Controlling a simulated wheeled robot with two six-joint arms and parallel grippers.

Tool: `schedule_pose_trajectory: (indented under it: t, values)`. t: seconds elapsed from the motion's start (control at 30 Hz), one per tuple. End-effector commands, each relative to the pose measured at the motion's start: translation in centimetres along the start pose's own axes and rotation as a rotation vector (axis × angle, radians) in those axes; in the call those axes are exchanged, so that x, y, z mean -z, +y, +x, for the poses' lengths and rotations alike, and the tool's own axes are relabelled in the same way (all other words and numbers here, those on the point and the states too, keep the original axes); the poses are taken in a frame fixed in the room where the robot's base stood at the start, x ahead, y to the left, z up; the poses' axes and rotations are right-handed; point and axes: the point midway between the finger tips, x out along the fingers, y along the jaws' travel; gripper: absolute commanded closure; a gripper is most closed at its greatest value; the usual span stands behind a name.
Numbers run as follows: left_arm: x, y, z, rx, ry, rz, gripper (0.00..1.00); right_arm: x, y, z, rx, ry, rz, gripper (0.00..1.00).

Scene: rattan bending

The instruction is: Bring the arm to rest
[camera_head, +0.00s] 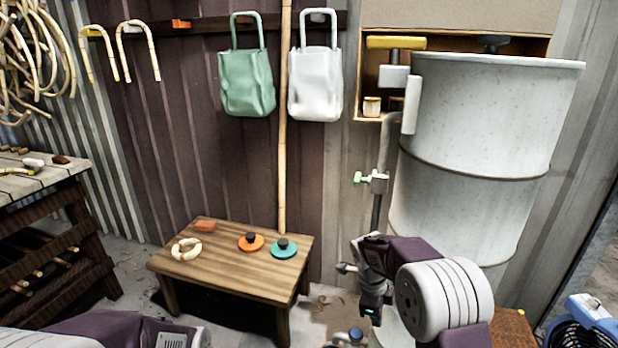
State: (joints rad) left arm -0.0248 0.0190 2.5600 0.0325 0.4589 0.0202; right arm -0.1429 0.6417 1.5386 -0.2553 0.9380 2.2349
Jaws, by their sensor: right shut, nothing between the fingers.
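My right arm comes in from the lower right and is bent. Its dark wrist and right gripper (371,304) hang in front of the pipe below the drum, to the right of the low table. The right gripper is shut and empty; its fingertips are small and hard to make out. It stands apart from the things on the table. Part of my left arm (100,332) shows along the bottom left edge. My left gripper is out of the picture.
A low wooden table (215,275) holds a pale ring (186,249), an orange disc (250,243) and a teal disc (284,249). A large white drum (480,130) stands behind my right arm. A blue fan (585,325) is at the lower right. A workbench (70,190) stands left.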

Motion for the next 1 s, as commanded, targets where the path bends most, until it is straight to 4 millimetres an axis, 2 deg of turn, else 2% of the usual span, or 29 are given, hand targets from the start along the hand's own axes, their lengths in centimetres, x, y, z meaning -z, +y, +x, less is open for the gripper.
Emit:
schedule_pose_trajectory:
  t: [0.03,0.13,0.23,0.4,0.53,0.63,0.77,0.83,1.0]
  values:
    - [0.0,0.0,0.0,0.0,0.0,0.0,1.0,1.1,0.8,-1.2,0.003,-0.017,-0.029,1.0]
    - [0.0,0.0,0.0,0.0,0.0,0.0,1.0,3.6,3.8,-3.2,0.007,-0.064,-0.19,1.0]
    - [0.0,0.0,0.0,0.0,0.0,0.0,1.0,5.9,8.3,-4.0,0.023,-0.116,-0.472,1.0]
    - [0.0,0.0,0.0,0.0,0.0,0.0,1.0,7.8,15.2,-3.0,0.059,-0.175,-0.991,1.0]
    - [0.0,0.0,0.0,0.0,0.0,0.0,1.0,8.3,18.8,-1.5,0.073,-0.203,-1.345,1.0]
    - [0.0,0.0,0.0,0.0,0.0,0.0,1.0,8.3,20.1,-0.7,0.096,-0.214,-1.578,1.0]
    - [0.0,0.0,0.0,0.0,0.0,0.0,1.0,7.9,19.3,-0.7,0.173,-0.186,-1.862,1.0]
    - [0.3,0.1,-3.2,0.0,-0.002,0.0,1.0,8.4,18.9,-3.9,0.177,-0.184,-1.904,1.0]
    - [0.9,0.2,-8.8,0.0,0.001,0.0,1.0,9.3,18.1,-9.4,0.175,-0.184,-1.902,1.0]
